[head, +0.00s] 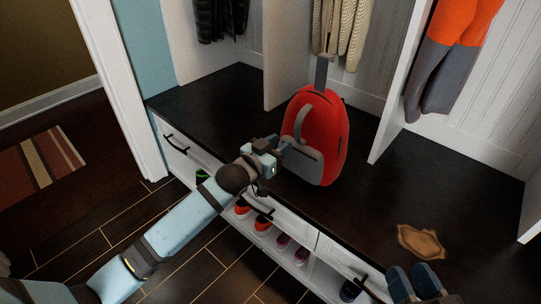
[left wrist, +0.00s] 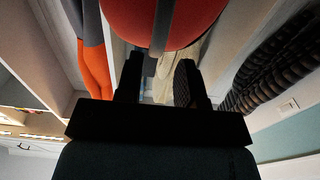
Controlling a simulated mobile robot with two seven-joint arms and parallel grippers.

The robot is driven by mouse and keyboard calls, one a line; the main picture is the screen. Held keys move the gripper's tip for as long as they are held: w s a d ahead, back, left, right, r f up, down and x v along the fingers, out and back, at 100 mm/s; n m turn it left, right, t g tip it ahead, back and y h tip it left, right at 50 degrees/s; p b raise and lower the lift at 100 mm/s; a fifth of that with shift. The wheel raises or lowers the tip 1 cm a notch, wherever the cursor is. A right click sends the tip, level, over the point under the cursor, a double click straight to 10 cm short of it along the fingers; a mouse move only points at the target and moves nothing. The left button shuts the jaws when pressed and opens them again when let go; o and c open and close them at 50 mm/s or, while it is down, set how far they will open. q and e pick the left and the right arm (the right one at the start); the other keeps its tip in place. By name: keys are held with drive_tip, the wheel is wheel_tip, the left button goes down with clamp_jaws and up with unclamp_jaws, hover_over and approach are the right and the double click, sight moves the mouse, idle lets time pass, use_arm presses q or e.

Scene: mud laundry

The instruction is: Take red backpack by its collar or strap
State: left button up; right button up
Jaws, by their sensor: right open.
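The red backpack (head: 326,135) stands upright on the dark bench, with grey straps and a grey front pocket. A grey strap (head: 321,72) rises from its top. My left gripper (head: 284,144) is at the backpack's left side, close to its front strap; the head view does not show whether they touch. In the left wrist view the fingers (left wrist: 158,82) are apart, the red backpack (left wrist: 195,22) fills the top, and a grey strap (left wrist: 163,25) runs down toward the gap. Nothing is visibly clamped. My right gripper is not in view.
The dark bench (head: 205,90) has white drawers (head: 300,226) and shoes below. White dividers (head: 396,90) and hanging clothes stand behind the backpack. A brown patch (head: 421,242) and a blue pair, seemingly shoes (head: 427,280), are at the right. The bench right of the backpack is mostly clear.

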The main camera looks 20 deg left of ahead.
sight(296, 131)
use_arm(q)
drive_tip(key=b+x, duration=0.1)
drive_tip(key=x, duration=0.3)
drive_tip(key=shift+a+b, duration=0.1)
drive_tip(key=shift+b, duration=0.3)
drive_tip(key=x, duration=0.3)
drive_tip(key=shift+p, duration=0.4)
drive_tip(key=shift+x, duration=0.75)
use_arm(e)
drive_tip(key=shift+a+f+g, duration=0.1)
drive_tip(key=shift+f+g, duration=0.4)
drive_tip(key=shift+f, duration=0.75)
use_arm(q)
clamp_jaws()
drive_tip(key=shift+r, duration=0.1)
